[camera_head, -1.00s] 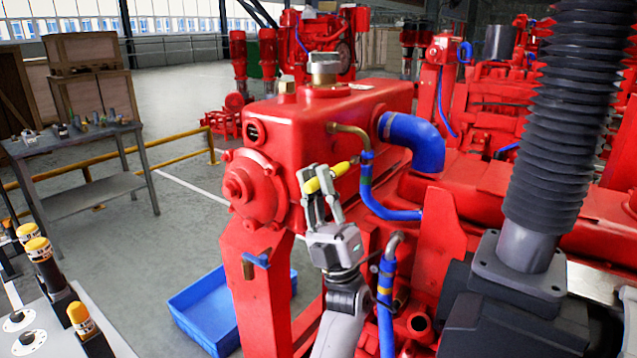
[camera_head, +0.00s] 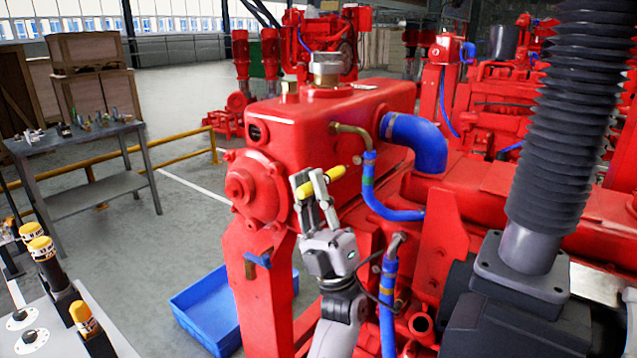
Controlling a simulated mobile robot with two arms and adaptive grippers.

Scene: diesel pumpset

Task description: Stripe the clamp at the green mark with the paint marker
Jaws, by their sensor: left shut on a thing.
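My left gripper (camera_head: 313,186) is shut on the yellow paint marker (camera_head: 303,190). The marker is tilted, its tip end pointing up and right toward a thin blue hose (camera_head: 390,213). A small gap shows between the tip and the hose in the picture; the depth between them is hard to judge. The hose hangs from a brass elbow on the red engine. A greenish band, seemingly the green mark (camera_head: 368,180), shows on the hose's upper part. The clamp is too small to make out surely. My right gripper is not in view.
The red engine (camera_head: 330,108) and a thick blue hose (camera_head: 418,143) stand close behind the gripper. Another blue hose (camera_head: 387,320) rises just right of my arm. A blue crate (camera_head: 205,310) lies on the floor. A grey table (camera_head: 75,141) stands at left.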

